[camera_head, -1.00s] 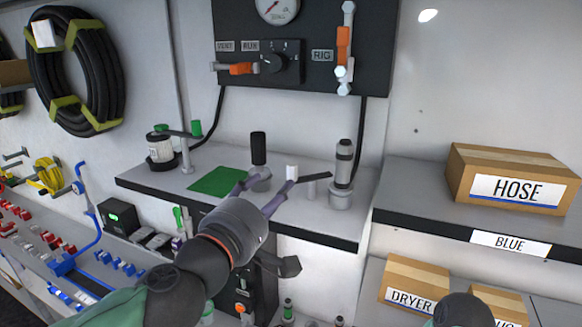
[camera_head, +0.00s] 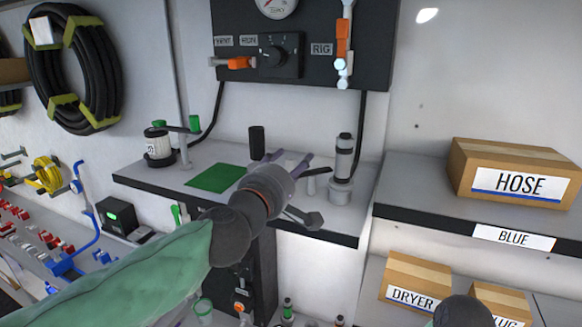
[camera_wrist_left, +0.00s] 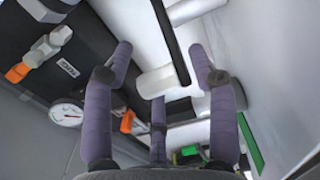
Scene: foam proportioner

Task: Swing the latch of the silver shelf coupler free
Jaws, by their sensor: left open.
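The silver coupler (camera_head: 343,165) stands upright on the right end of the grey shelf, with dark bands near its top. Its latch arm (camera_head: 319,171) reaches left toward my left gripper (camera_head: 297,161), whose purple fingers partly hide it. My right gripper is out of view.
A black-topped post (camera_head: 257,143) and a green mat (camera_head: 217,178) are left of the gripper. A dark panel (camera_head: 380,60) hangs above. A HOSE box (camera_head: 510,160) sits on the right shelf.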

